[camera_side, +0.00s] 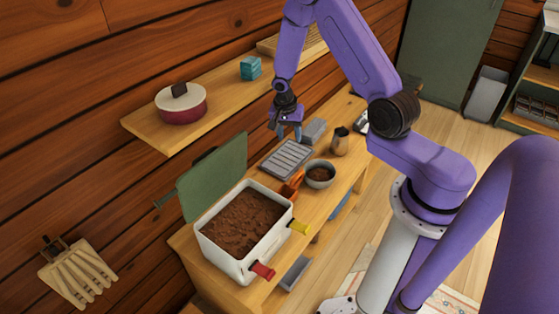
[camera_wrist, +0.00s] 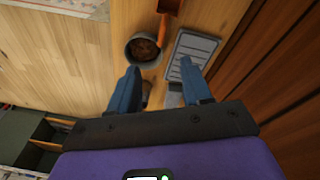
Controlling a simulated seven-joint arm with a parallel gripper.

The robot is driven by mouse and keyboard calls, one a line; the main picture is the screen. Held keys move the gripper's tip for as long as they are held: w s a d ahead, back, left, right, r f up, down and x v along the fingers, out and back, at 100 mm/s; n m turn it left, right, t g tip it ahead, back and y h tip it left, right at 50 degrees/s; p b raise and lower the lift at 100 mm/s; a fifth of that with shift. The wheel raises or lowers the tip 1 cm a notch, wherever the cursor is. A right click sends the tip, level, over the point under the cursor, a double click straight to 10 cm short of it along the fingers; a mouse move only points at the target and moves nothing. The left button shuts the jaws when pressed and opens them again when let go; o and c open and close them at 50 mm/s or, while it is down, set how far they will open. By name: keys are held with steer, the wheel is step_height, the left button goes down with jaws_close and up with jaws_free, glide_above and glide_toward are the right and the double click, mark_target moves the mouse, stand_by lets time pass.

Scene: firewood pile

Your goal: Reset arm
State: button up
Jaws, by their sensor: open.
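My purple arm reaches over the wooden bench from the right in the side view. My gripper (camera_side: 286,130) hangs above the bench, near the grey slotted tray (camera_side: 286,159) and the grey block (camera_side: 313,131). In the wrist view my gripper (camera_wrist: 160,88) shows two blue fingers spread apart, with nothing between them that I can see held. A bowl of brown stuff (camera_wrist: 144,48) and the slotted tray (camera_wrist: 190,50) lie below and beyond the fingers.
An orange scoop (camera_side: 291,187), the bowl (camera_side: 320,174) and a small jug (camera_side: 340,142) crowd the bench. A shelf above holds a red pot (camera_side: 181,105) and a teal block (camera_side: 250,68).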

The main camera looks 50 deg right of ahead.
steer(key=s+a+r+n+t, duration=0.1)
steer(key=s+a+r+n, duration=0.3)
steer(key=a+r+n, duration=0.3)
steer(key=s+a+r+n, duration=0.3)
steer(key=a+r+n, duration=0.2)
steer(key=a+r, duration=0.25)
steer(key=s+a+r+n+y, duration=0.1)
steer(key=s+a+r+n, duration=0.1)
steer(key=s+n, duration=0.5)
steer(key=s+a+r+n+y, duration=0.1)
steer(key=s+r+n, duration=0.4)
steer(key=s, duration=0.9)
steer(key=shift+a+n+g, duration=0.3)
steer(key=shift+a+n, duration=0.5)
steer(key=shift+n, duration=0.2)
steer(key=shift+w+r, duration=0.1)
